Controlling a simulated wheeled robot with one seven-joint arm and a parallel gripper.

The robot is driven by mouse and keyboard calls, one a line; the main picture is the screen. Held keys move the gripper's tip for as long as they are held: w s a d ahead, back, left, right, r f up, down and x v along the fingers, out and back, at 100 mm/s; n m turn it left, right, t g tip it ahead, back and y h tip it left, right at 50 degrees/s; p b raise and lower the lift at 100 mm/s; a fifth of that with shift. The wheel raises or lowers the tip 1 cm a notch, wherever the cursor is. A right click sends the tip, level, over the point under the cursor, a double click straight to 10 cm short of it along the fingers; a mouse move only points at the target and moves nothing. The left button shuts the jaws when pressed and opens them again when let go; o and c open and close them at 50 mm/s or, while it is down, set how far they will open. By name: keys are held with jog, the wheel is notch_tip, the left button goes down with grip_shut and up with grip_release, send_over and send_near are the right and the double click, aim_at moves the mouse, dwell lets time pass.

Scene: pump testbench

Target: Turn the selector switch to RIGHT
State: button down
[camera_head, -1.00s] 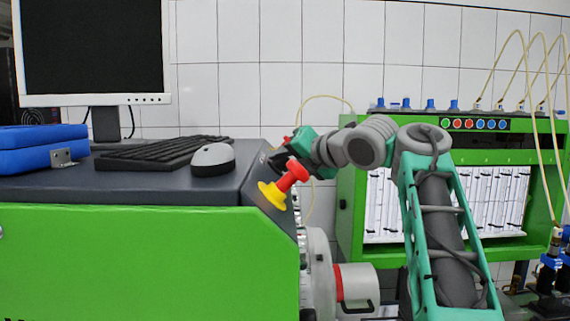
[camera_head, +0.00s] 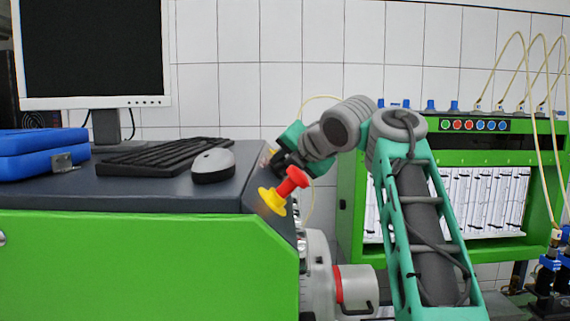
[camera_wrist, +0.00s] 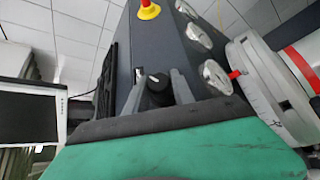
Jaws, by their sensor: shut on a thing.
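The selector switch, a black knob (camera_wrist: 158,84), sits on the dark sloped panel of the green console. In the wrist view it lies between the two grey fingers of my gripper (camera_wrist: 156,79), which is shut on it. In the head view my gripper (camera_head: 279,160) is at the panel's far upper part, just behind the red and yellow emergency stop button (camera_head: 293,181). The switch itself is hidden there by my gripper and the button. The knob's exact pointing direction is too small to tell.
A mouse (camera_head: 213,165), a keyboard (camera_head: 165,155) and a monitor (camera_head: 92,50) stand on the console top. A green rack (camera_head: 349,210) stands at the right behind my arm.

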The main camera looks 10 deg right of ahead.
jog(key=c, duration=1.1)
grip_release()
jog(key=v, duration=0.8)
jog(key=shift+w+p, duration=0.1)
jog(key=shift+p, duration=0.3)
